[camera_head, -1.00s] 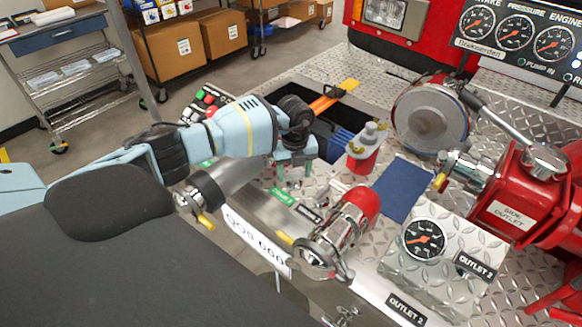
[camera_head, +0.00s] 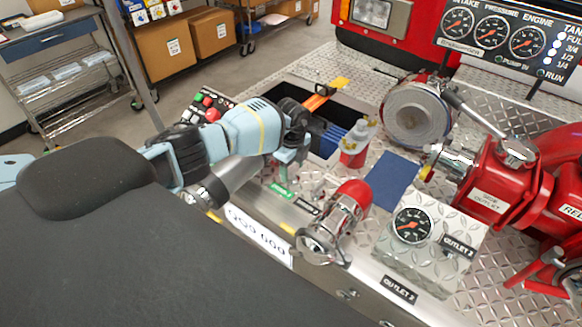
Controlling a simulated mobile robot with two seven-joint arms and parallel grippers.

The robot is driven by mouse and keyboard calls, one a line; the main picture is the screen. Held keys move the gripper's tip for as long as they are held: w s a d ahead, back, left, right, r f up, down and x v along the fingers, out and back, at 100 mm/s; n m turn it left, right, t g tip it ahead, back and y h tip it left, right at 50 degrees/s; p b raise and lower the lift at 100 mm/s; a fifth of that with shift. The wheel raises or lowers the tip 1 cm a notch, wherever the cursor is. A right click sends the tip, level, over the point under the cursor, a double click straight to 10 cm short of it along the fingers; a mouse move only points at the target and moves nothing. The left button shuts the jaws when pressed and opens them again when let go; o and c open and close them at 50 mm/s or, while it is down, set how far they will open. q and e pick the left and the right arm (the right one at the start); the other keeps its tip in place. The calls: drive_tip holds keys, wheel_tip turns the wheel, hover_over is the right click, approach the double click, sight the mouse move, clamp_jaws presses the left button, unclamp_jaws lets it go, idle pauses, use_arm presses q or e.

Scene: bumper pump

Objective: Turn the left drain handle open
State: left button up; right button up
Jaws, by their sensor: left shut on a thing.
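My left gripper (camera_head: 289,170) reaches in from the left, its fingers pointing down at the pump panel's front edge. It is shut on the left drain handle, which the fingers and wrist hide almost wholly, so its angle cannot be told. A green label (camera_head: 280,190) lies just in front of the fingers. A chrome outlet with a red cap (camera_head: 352,192) stands to the right of the gripper, apart from it. My right gripper is not in view.
A red and white bottle (camera_head: 354,152) stands close behind the gripper, beside a blue cloth (camera_head: 396,180). An open dark bin (camera_head: 328,145) lies behind. A gauge block (camera_head: 440,262) and red side outlet (camera_head: 487,198) are at right.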

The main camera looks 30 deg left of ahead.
sight(292, 169)
use_arm(q)
drive_tip(key=shift+w+a+r, duration=0.1)
drive_tip(key=shift+r, duration=0.05)
drive_tip(key=o, duration=0.9)
drive_tip(key=shift+o, duration=0.5)
wheel_tip(292, 169, up, 7)
drive_tip(key=shift+f+p, duration=0.15)
drive_tip(key=shift+p, duration=0.45)
drive_tip(key=shift+r, duration=0.5)
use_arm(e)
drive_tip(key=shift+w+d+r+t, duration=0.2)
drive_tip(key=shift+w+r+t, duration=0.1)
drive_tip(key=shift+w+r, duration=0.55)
use_arm(q)
drive_tip(key=shift+f, duration=0.1)
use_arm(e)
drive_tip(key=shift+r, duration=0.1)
